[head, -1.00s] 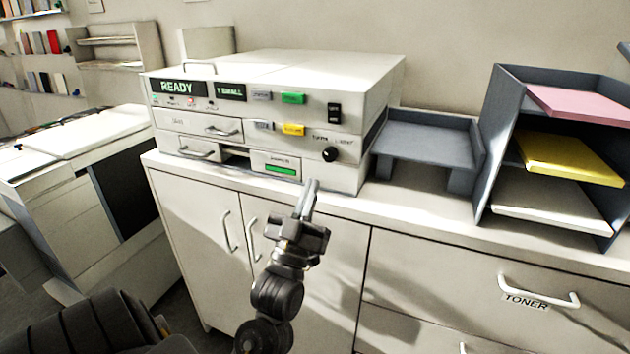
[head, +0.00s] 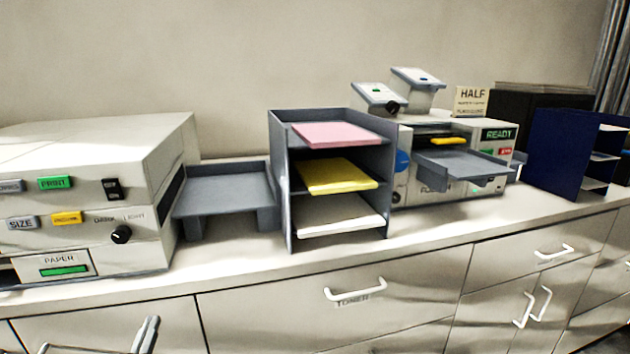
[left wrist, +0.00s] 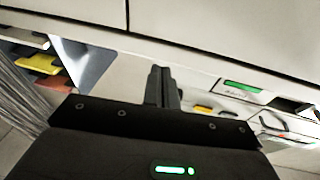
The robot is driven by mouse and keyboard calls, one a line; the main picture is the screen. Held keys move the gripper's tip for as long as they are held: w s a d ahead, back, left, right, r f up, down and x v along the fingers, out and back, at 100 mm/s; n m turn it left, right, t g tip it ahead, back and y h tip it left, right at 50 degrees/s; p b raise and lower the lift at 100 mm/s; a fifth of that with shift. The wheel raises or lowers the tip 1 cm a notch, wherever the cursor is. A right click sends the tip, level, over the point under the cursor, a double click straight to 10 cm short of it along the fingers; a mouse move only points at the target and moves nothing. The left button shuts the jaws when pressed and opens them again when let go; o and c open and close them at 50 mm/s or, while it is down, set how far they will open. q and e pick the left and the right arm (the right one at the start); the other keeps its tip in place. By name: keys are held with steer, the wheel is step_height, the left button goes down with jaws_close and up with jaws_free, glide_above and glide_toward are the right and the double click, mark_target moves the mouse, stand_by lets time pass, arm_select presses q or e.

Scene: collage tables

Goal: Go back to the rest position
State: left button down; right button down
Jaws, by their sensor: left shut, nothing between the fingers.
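My left gripper (head: 148,328) shows at the bottom left of the head view, only its fingers in sight, in front of the cabinet below the counter. Its fingers are together and hold nothing. In the left wrist view the closed fingers (left wrist: 162,84) point toward the cabinet front, apart from the white copier, whose green-marked paper drawer (left wrist: 241,87) shows to their right. The copier (head: 85,185) stands on the counter at the left of the head view. My right gripper is not in view.
A grey output tray (head: 224,185) stands beside the copier. A grey shelf rack (head: 282,205) holds pink, yellow and white paper. A second machine (head: 475,195) with a READY display and a blue rack (head: 557,160) stand further right. Cabinet drawers with white handles (head: 355,290) line the counter front.

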arm_select(q)
steer(key=s+d+f+m+g+h, duration=0.1)
steer(key=s+d+f+g, duration=0.15)
steer(key=f, duration=0.35)
steer(key=s+d+f+g+h, duration=0.1)
steer(key=f+g, duration=0.2)
steer(key=f, duration=0.2)
steer(key=s+d+f+m+g+h, duration=0.1)
steer(key=s+d+f+g, duration=0.1)
steer(key=s+f+g, duration=0.55)
steer(key=s+d+f+m+g, duration=0.15)
steer(key=s+f+g, duration=0.25)
steer(key=s+f, duration=0.65)
step_height(320, 180, down, 23)
steer(key=s+g+p, duration=0.1)
steer(key=s+p, duration=0.1)
steer(key=s+a+f+g, duration=0.1)
steer(key=s+a+f, duration=0.3)
steer(key=s+f, duration=1)
steer(key=shift+s+p, duration=0.45)
steer(key=shift+s, duration=0.35)
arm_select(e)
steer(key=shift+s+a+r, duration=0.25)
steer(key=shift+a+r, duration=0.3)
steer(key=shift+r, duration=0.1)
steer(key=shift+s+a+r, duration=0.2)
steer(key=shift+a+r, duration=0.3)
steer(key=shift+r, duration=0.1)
